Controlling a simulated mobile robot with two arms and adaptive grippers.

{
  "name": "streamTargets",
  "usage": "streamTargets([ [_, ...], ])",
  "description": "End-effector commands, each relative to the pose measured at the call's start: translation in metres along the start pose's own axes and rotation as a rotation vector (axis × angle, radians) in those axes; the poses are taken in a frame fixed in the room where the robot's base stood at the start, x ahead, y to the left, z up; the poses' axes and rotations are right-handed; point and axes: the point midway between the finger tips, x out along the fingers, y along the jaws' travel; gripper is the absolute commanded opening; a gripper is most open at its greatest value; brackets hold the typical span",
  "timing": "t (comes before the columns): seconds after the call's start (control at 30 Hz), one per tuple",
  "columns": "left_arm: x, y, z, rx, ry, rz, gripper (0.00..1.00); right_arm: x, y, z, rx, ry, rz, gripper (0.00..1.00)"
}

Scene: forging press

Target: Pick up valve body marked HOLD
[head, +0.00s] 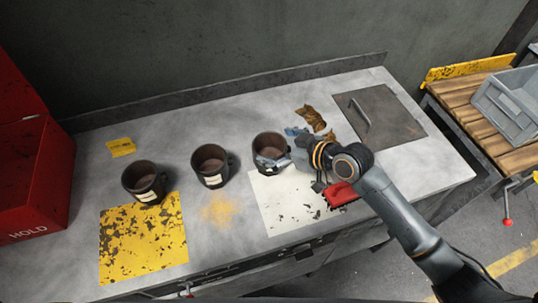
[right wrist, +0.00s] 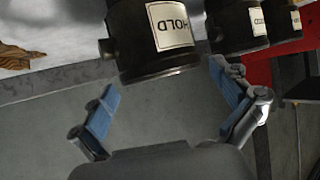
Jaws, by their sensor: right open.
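Three dark, cup-shaped valve bodies with pale labels stand in a row on the grey bench. The rightmost valve body (head: 268,148) is at my right gripper (head: 281,146). In the right wrist view, the nearest valve body (right wrist: 150,45) has a white label reading HOLD. My right gripper is open, with its blue-padded fingers on either side of this body and gaps showing. In the head view the gripper hides its label. The middle valve body (head: 210,165) and left valve body (head: 143,181) stand apart from the gripper. My left gripper is not in view.
A red bin (head: 30,185) marked HOLD stands at the left. Yellow mat (head: 145,240) and white mat (head: 285,215) lie at the front. A red brush (head: 341,194), brown crumpled rag (head: 312,117) and dark metal plate (head: 395,120) lie near my right arm. A grey crate (head: 505,105) is far right.

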Motion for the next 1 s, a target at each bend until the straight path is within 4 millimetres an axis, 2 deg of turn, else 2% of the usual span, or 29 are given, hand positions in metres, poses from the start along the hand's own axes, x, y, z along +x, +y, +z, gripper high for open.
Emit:
streamTargets([
  [0.2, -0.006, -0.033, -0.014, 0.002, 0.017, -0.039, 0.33, 0.014, -0.001, -0.001, 0.002, -0.001, -0.001, 1.0],
  [0.3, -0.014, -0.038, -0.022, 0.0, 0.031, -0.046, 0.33, 0.028, -0.001, -0.001, 0.002, -0.002, -0.001, 1.0],
  [0.53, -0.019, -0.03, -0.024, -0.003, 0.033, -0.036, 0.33, 0.055, -0.001, 0.002, 0.001, -0.001, 0.001, 1.0],
  [0.8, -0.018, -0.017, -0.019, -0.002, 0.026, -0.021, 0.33, 0.058, -0.001, 0.003, -0.001, -0.001, 0.001, 1.0],
  [0.83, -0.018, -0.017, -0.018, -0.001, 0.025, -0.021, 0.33, 0.058, -0.001, 0.003, 0.0, -0.001, 0.001, 0.98],
  [0.87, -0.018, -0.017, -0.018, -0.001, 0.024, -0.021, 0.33, 0.058, -0.001, 0.003, 0.0, -0.001, 0.001, 0.92],
  [1.0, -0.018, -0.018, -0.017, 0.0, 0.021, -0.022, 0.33, 0.058, -0.001, 0.003, 0.0, -0.002, 0.001, 0.63],
])
